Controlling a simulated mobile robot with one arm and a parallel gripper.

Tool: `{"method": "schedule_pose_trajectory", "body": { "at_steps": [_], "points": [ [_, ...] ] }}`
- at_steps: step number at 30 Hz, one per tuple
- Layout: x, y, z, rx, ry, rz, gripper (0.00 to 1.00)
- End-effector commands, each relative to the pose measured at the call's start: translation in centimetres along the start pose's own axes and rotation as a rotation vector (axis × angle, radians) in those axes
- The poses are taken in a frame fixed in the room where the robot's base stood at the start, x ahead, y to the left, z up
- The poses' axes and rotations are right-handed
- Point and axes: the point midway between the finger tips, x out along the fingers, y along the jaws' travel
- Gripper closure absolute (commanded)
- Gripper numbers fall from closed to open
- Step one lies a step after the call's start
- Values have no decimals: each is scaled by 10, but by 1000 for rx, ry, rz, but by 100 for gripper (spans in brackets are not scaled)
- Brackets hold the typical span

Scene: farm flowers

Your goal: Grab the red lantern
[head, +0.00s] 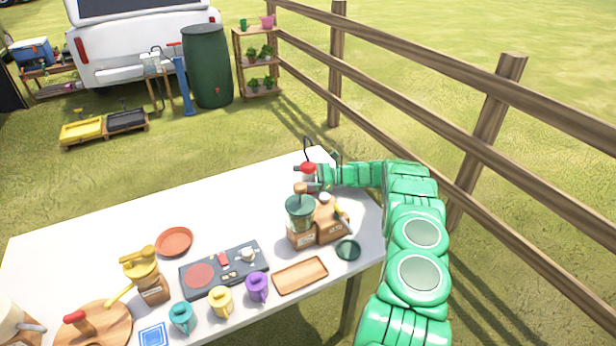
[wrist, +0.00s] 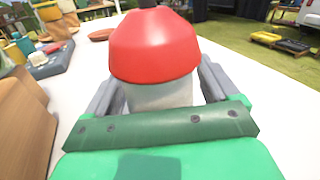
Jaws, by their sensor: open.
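The red lantern (head: 308,167) stands at the far right corner of the white table, with a red cap and a dark wire handle above it. In the wrist view its red top (wrist: 153,46) and pale grey body fill the middle. My gripper (head: 313,177) is at the lantern, reaching in from the right. In the wrist view my gripper (wrist: 158,88) is open, with one grey finger on each side of the lantern's body. Whether the fingers touch the body cannot be told. The lantern's lower part is hidden by the gripper.
A green-topped grinder (head: 300,215) and a brown wooden block (head: 331,222) stand in front of the lantern. The white table (head: 100,230) holds mugs, a dark tray and a red plate (head: 174,241). A wooden fence (head: 430,105) runs along the right.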

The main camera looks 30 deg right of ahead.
Motion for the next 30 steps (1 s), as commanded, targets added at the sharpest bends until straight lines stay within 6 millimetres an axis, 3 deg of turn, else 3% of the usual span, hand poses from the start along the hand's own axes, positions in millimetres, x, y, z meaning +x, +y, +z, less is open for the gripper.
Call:
{"method": "schedule_pose_trajectory", "body": {
  "at_steps": [2,13,23,30],
  "points": [
    [0,0,0,0,0,0,20],
    [0,0,0,0,0,0,77],
    [0,0,2,0,0,0,79],
    [0,-2,19,1,0,1,79]
  ]
}}
